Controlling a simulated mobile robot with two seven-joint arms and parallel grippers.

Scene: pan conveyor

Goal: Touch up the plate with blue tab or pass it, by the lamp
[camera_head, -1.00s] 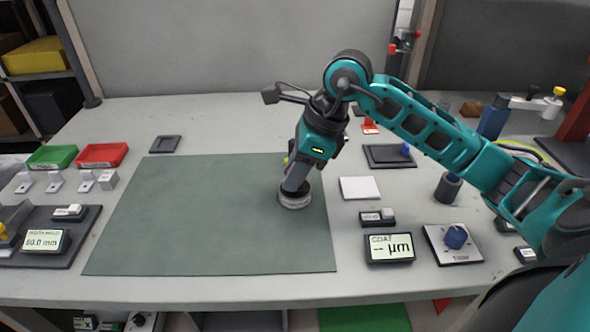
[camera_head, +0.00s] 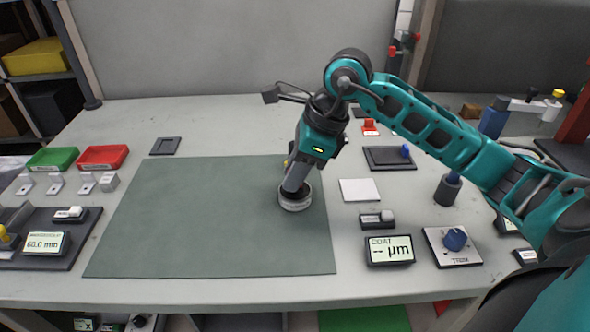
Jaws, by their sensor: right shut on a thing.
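My right gripper (camera_head: 294,186) is shut on a round grey puck-like piece (camera_head: 295,202), which is at the right part of the green mat (camera_head: 180,225). Whether the piece touches the mat is hard to tell. A dark square plate or tray (camera_head: 380,160) with a small blue tab (camera_head: 406,150) lies right of the mat, behind a blank white square (camera_head: 359,190). No lamp can be made out for certain. My left gripper is out of view.
A panel with a blue knob (camera_head: 455,239) and a dark cup (camera_head: 447,190) stand at the right. Green (camera_head: 52,158) and red (camera_head: 102,156) trays and a display reading 60.0 mm (camera_head: 46,243) are at the left. The mat's left and middle are clear.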

